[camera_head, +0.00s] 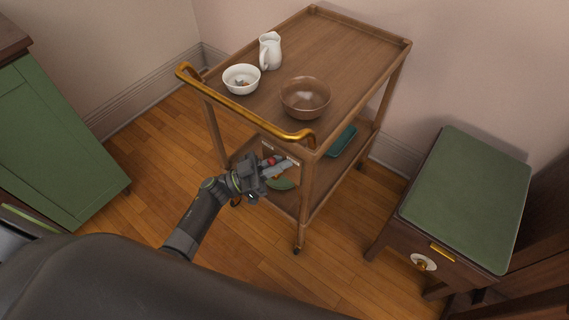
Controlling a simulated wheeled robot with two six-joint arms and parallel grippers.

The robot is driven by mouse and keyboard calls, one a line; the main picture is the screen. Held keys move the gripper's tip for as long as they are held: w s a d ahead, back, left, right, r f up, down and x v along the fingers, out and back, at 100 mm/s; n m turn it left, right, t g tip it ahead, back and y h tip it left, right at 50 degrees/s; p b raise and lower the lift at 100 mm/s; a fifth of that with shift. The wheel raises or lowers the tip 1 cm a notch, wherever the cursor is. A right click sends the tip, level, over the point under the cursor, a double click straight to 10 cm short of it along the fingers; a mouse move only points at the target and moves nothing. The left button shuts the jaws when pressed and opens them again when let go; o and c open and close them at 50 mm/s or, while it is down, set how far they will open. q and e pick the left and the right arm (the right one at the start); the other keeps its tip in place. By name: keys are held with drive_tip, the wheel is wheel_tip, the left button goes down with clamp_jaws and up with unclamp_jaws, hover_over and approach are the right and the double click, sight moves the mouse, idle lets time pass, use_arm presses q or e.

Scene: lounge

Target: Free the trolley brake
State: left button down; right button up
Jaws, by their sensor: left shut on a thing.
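The wooden trolley (345,45) stands upright against the wall, with a brass push handle (240,108) along its near end. The brake (269,161) shows as a small red part by a pale plate at the near end, below the handle. My left gripper (277,170) is at this end of the trolley, shut on the brake; its fingers hide most of it, so I cannot tell how the brake is set. My right gripper is not in view.
A white bowl (241,79), white jug (270,50) and brown bowl (305,98) stand on the trolley top. A teal tray (342,141) lies on the lower shelf.

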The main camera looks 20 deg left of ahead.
use_arm(q)
drive_tip(key=n+t, duration=0.2)
drive_tip(key=a+n+t, duration=0.1)
drive_tip(key=n+t, duration=0.1)
drive_tip(key=w+a+n+t, duration=0.1)
drive_tip(key=n, duration=0.2)
drive_tip(key=shift+r+t+y+b, duration=0.3)
drive_tip(key=shift+r+t+y, duration=0.05)
drive_tip(key=shift+t+y, duration=0.05)
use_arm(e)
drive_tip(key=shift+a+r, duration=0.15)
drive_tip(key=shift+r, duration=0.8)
use_arm(q)
drive_tip(key=shift+a, duration=0.1)
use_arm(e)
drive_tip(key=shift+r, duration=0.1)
use_arm(q)
drive_tip(key=c, duration=1.5)
unclamp_jaws()
drive_tip(key=shift+a+n, duration=0.15)
drive_tip(key=shift+n, duration=0.15)
drive_tip(key=shift+s+f, duration=0.1)
drive_tip(key=shift+f, duration=0.05)
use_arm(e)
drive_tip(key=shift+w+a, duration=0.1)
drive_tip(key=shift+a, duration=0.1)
